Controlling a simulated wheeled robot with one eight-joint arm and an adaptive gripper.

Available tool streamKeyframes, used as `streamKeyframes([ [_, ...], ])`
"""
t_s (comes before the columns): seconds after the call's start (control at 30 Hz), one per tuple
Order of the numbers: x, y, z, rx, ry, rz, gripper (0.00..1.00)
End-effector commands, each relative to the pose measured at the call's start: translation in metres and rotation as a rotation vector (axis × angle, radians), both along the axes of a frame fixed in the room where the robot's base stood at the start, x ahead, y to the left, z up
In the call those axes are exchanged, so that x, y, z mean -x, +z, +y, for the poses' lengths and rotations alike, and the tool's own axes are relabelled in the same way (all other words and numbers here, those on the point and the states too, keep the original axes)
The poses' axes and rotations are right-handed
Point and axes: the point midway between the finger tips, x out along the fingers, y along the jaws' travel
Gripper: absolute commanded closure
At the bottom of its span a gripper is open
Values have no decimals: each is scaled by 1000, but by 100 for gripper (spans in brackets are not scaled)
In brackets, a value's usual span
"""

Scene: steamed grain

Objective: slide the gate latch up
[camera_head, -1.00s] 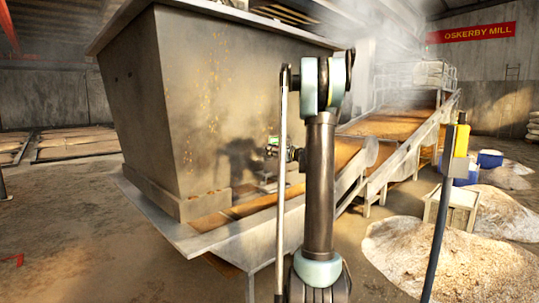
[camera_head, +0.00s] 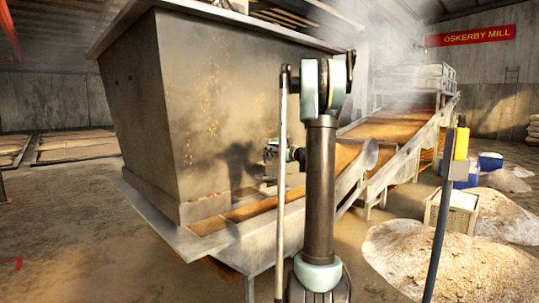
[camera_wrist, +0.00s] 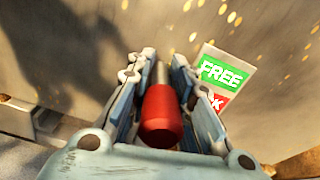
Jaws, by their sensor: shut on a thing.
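A red cylindrical latch knob (camera_wrist: 161,118) on a thin metal rod sits in the middle of the wrist view. My gripper (camera_wrist: 160,85) has its two linked fingers on either side of the knob and is shut on it. Beside the right finger, a small plate (camera_wrist: 226,74) shows a green "FREE" mark above a red mark that is partly hidden by the finger. In the head view, my gripper (camera_head: 272,152) is small and partly hidden by my own arm, at the hopper's lower right side. The latch itself cannot be made out there.
A large metal hopper (camera_head: 185,100) stands at left, over a trough (camera_head: 250,210) of brown grain. A conveyor (camera_head: 400,128) rises to the back right in steam. Grain piles (camera_head: 400,250), a crate (camera_head: 455,210) and a yellow-topped post (camera_head: 461,143) stand right.

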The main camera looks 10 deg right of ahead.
Motion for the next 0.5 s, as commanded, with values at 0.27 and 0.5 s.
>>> streamKeyframes([
  [0.27,0,5,-1,-1,-1,0,100],
  [0.5,0,9,-1,-1,-1,0,100],
])
